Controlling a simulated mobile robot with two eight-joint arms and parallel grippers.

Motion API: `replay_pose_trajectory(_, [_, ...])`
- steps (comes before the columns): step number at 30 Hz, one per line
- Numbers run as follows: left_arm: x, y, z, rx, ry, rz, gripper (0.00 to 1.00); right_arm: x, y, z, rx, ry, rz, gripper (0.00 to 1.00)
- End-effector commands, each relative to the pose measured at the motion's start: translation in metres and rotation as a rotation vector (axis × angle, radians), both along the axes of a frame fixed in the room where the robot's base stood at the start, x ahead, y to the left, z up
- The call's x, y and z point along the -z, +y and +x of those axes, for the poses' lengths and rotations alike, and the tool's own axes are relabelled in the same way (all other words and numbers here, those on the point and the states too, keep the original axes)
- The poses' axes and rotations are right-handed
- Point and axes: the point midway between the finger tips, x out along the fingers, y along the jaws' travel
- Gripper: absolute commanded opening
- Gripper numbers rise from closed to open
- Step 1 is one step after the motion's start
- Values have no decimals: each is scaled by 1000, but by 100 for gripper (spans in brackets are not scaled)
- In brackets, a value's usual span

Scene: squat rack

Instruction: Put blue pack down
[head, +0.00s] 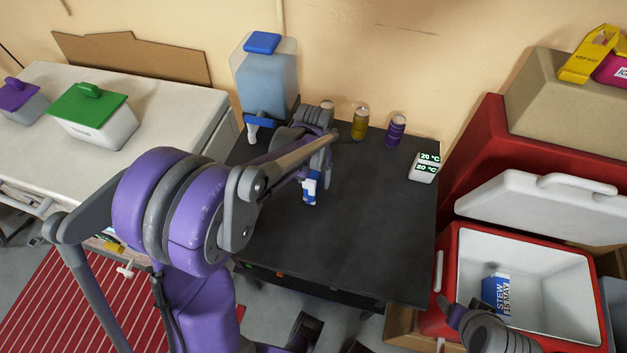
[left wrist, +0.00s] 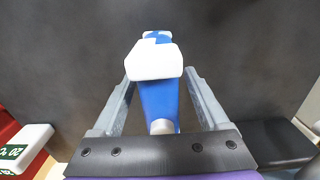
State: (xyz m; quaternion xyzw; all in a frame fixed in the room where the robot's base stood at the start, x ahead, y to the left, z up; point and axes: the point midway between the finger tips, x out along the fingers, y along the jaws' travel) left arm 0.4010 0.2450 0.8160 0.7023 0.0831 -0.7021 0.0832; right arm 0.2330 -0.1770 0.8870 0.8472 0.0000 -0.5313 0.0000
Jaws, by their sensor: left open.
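The blue pack (head: 309,193), blue and white, is at the black table (head: 370,240), below my left wrist in the head view. I cannot tell for sure whether its base touches the tabletop. My left gripper (head: 312,178) is open, with its fingers on either side of the pack. In the left wrist view the pack (left wrist: 160,95) sits between the spread fingers of the gripper (left wrist: 160,85), with gaps visible on both sides. Part of the pack is hidden behind the gripper in the head view.
A water dispenser (head: 266,80), a yellow can (head: 360,123), a purple can (head: 395,130) and a temperature display (head: 425,167) stand along the table's back and right. A red cooler (head: 448,270) holding a blue STEW pack (head: 498,292) is at right. The table's front right is clear.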

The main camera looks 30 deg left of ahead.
Motion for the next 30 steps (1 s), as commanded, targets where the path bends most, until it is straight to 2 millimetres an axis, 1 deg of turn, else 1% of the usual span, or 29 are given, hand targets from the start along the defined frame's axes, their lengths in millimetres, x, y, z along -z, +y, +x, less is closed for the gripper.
replay_pose_trajectory(1, [0,0,0,0,0,0,78,0,0,0,0,0,0,72])
replay_pose_trajectory(2, [0,0,0,0,0,0,72,0,0,0,0,0,0,72])
replay_pose_trajectory(6, [0,0,0,0,0,0,47,0,0,0,0,0,0,72])
replay_pose_trajectory(14, [0,0,0,0,0,0,0,0,0,0,0,0,0,72])
replay_pose_trajectory(26, [-1,0,0,0,0,0,0,0,0,0,0,0,0,72])
replay_pose_trajectory(29, [-7,0,0,0,0,0,0,-1,0,0,0,0,0,72])
replay_pose_trajectory(30, [-12,0,0,0,0,0,0,-2,0,0,0,-1,0,72])
